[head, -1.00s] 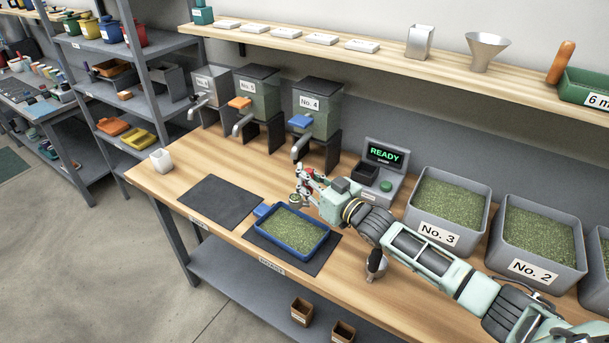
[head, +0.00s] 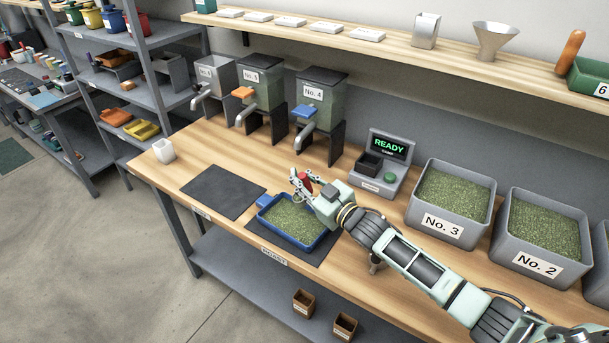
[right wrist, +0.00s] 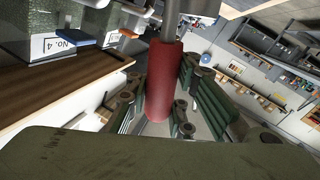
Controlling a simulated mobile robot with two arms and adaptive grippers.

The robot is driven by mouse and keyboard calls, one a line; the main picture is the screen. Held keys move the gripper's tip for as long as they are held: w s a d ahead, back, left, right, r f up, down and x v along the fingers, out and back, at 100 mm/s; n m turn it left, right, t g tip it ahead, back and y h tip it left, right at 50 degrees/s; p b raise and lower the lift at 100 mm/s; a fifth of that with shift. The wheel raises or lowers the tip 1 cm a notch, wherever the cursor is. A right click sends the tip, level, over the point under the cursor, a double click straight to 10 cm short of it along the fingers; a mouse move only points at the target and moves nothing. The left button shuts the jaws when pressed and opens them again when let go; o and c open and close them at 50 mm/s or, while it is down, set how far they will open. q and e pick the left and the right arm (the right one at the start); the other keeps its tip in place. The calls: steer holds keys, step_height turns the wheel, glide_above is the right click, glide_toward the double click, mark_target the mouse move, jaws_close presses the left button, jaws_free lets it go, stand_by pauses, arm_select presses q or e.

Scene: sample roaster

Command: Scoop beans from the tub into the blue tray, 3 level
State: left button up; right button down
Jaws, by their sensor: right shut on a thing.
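My right gripper (head: 303,186) is shut on the red handle (head: 306,178) of a scoop, just above the back edge of the blue tray. The red handle (right wrist: 163,80) stands between the fingers in the right wrist view, with a grey metal part (right wrist: 194,6) at its top end. The scoop's contents cannot be seen. The blue tray (head: 279,232) lies on a dark mat and holds a spread of green beans. Tubs of green beans labelled No. 3 (head: 443,225) and No. 2 (head: 537,263) stand at the right. My left gripper is not in view.
A scale (head: 390,180) reading READY stands behind my right arm. Dispensers, including No. 4 (head: 320,110), line the back. An empty dark mat (head: 222,192) lies left of the tray, with a white cup (head: 163,150) beyond it.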

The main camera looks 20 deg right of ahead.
steer(key=shift+s+a+f+n+b, duration=0.15)
steer(key=shift+a+f+n+b, duration=0.2)
steer(key=shift+f+n, duration=0.25)
steer(key=s+a+f+n+b, duration=0.1)
steer(key=a+f+n+b, duration=0.1)
steer(key=n, duration=0.2)
steer(key=a+f+n+b, duration=0.2)
steer(key=a+f+n, duration=0.1)
steer(key=n, duration=0.2)
steer(key=s+a+f+n+b, duration=0.1)
steer(key=a+f+n+b, duration=0.1)
steer(key=n+b, duration=0.1)
steer(key=shift+s+a+f+n+h, duration=0.3)
steer(key=shift+a+f+n, duration=0.1)
steer(key=shift+n, duration=0.5)
steer(key=shift+a+f+n+b, duration=0.15)
steer(key=shift+f+n+b, duration=0.75)
steer(key=shift+n, duration=0.3)
steer(key=shift+s+a+f+n+b, duration=0.15)
steer(key=shift+f+n+b, duration=0.35)
steer(key=shift+n, duration=0.5)
steer(key=shift+r, duration=0.1)
steer(key=shift+r, duration=0.15)
